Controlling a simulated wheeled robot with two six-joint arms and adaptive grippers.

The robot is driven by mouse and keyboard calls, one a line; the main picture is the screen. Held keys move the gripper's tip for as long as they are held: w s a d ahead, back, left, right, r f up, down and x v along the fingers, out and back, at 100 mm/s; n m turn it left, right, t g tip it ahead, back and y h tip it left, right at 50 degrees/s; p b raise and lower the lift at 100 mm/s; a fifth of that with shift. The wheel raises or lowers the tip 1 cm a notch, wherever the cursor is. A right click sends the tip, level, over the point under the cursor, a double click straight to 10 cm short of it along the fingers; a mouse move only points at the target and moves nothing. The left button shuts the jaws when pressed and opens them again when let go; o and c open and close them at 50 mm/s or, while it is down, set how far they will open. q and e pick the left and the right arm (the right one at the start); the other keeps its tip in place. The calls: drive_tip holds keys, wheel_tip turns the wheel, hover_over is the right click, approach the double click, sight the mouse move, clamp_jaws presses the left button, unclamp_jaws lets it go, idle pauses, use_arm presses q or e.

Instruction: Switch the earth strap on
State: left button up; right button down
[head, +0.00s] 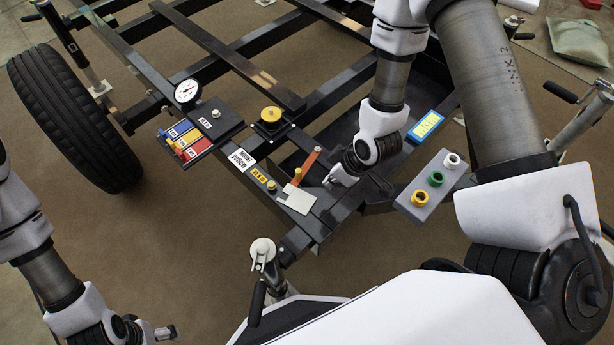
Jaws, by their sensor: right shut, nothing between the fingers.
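No part in view can be read for certain as the earth strap. Three coloured levers, blue, yellow and red, sit on a switch block (201,150) further left. My left gripper (166,332) is at the bottom left, far from the panels; its finger opening is too small to judge.
A round gauge (187,92), a yellow round knob (270,114), and a grey plate (432,201) with white, green and yellow fittings surround the area. A blue-framed yellow panel (426,126) is beyond my right wrist. A jack handle (257,302) stands in front. A tyre (70,115) is left.

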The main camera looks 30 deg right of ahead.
drive_tip(key=w+a+f+b, duration=0.2)
drive_tip(key=w+a+f, duration=0.1)
drive_tip(key=w+f, duration=0.3)
wheel_tip(320, 180, down, 2)
drive_tip(key=shift+a+f+b, duration=0.1)
drive_tip(key=shift+a+b, duration=0.25)
drive_tip(key=shift+b, duration=0.05)
